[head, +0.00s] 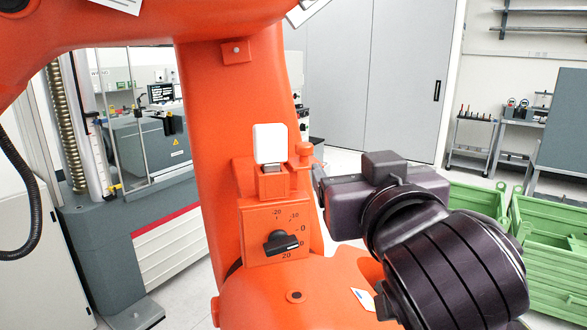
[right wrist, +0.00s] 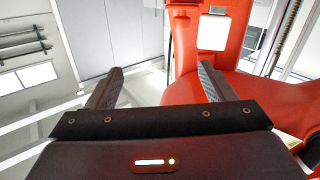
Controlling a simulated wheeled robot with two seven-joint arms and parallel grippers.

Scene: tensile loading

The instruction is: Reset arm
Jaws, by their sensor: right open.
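A large orange machine (head: 217,130) fills the middle of the head view. Its front carries a dial plate (head: 262,215) marked from -20 to 20, with a black knob or pointer (head: 283,243) low on the dial. My right gripper (head: 318,187) is right of the dial plate. In the right wrist view my right gripper (right wrist: 158,82) is open and empty, with the white panel (right wrist: 213,32) beyond its right finger. My left gripper is out of view.
Green crates (head: 550,235) stand at the right. A grey testing machine (head: 145,145) with a glass guard stands at the left. A trolley (head: 470,140) and bench are at the back right. Open floor shows before the grey cabinets (head: 375,80).

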